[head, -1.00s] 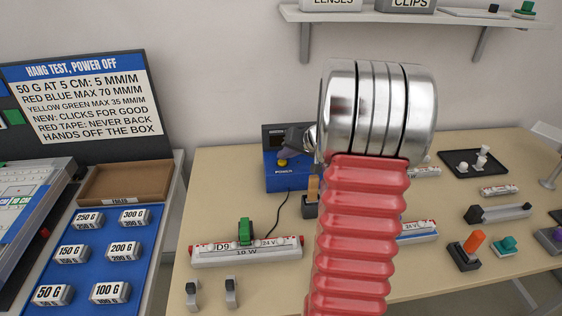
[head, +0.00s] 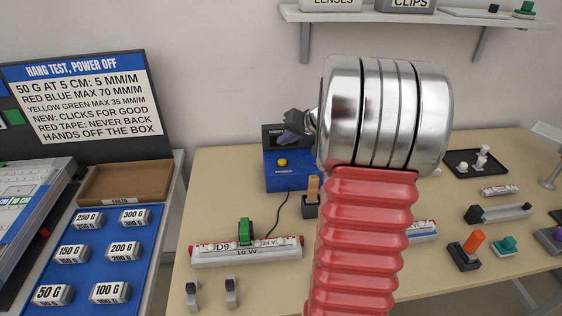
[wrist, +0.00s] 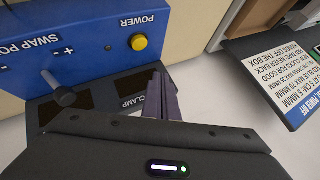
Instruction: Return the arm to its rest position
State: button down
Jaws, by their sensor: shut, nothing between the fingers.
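My gripper (head: 290,138) is at the back of the table, in front of the upper part of the blue power box (head: 290,178). Its dark fingers are shut and empty. In the wrist view the closed fingers (wrist: 162,98) point towards the box's dark panel, beside the CLAMP label. The wrist view also shows the box's blue face with a yellow button (wrist: 139,42) and a dark knob. My red ribbed arm with its silver joint fills the middle of the head view and hides part of the table behind it.
A light bar marked D9 (head: 245,252) with a green clip lies on the table at left. A cable runs from the power box. A tray of weights (head: 100,285) and a brown FAILED box (head: 125,184) stand further left. A shelf (head: 430,18) hangs above. Several tools lie at right.

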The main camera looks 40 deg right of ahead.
jog(key=shift+r, duration=0.15)
dwell(0.4)
jog(key=s+a+f+g+y, duration=0.1)
jog(key=s+a+f+g, duration=0.3)
jog(key=s+a, duration=0.5)
jog(key=s+a+r+n, duration=0.2)
jog(key=s+a+n, duration=0.1)
jog(key=a, duration=0.6)
jog(key=s+a+r+n, duration=0.3)
jog(key=s+a, duration=0.3)
jog(key=a, duration=0.4)
jog(key=s+a+r+n+h, duration=0.1)
jog(key=s+a+r+n, duration=0.1)
jog(key=s+a, duration=0.3)
jog(key=a+r, duration=0.1)
jog(key=a, duration=0.3)
jog(key=shift+s+a+r+n, duration=0.15)
jog(key=shift+a+r+n, duration=0.05)
jog(key=shift+a+n, duration=0.2)
